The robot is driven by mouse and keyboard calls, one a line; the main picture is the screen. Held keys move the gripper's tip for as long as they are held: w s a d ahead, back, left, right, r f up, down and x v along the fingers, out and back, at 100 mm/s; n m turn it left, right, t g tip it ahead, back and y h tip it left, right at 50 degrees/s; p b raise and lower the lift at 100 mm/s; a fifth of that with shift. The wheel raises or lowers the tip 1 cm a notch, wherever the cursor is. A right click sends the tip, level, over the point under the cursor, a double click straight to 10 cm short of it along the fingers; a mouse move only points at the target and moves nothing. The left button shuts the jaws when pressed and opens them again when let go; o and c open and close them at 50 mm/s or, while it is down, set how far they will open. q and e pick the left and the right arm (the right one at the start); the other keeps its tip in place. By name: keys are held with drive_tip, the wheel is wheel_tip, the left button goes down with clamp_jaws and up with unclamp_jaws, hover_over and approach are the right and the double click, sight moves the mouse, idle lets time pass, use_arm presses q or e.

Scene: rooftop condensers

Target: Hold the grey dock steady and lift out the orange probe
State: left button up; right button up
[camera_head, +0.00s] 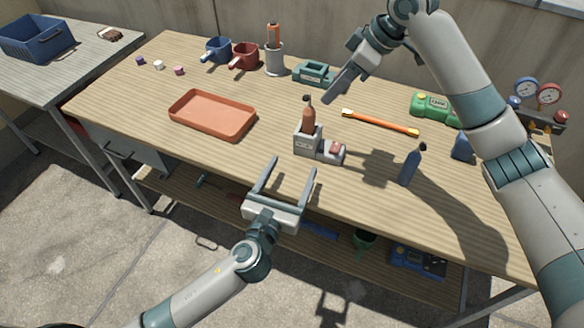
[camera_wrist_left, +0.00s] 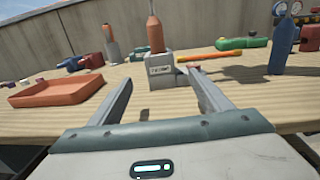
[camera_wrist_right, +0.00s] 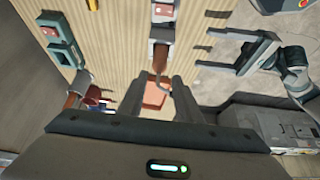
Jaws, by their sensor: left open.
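The grey dock (camera_head: 307,148) stands on the workbench with the orange probe (camera_head: 308,118) upright in it. Beside the socket is a low block with a pinkish-red top. The dock (camera_wrist_left: 160,72) and probe (camera_wrist_left: 155,35) are straight ahead in the left wrist view, beyond the fingertips. My left gripper (camera_head: 291,169) is open and empty at the bench's front edge, its fingers pointing at the dock without touching it. My right gripper (camera_head: 331,99) is above and behind the probe, apart from it. In the right wrist view the probe (camera_wrist_right: 160,58) shows beyond its parted, empty fingers (camera_wrist_right: 160,85).
An orange tray (camera_head: 212,116) lies left of the dock. An orange rod (camera_head: 380,122) and a blue bottle (camera_head: 411,165) are to the right. Behind are a teal block (camera_head: 314,73), mugs (camera_head: 243,56) and a grey holder (camera_head: 274,58). The bench front left of the dock is clear.

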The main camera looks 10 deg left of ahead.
sight(312, 126)
use_arm(q)
drive_tip(key=shift+w, duration=0.1)
drive_tip(key=x, duration=1.7)
drive_tip(key=shift+w, duration=0.1)
drive_tip(key=shift+c, duration=0.4)
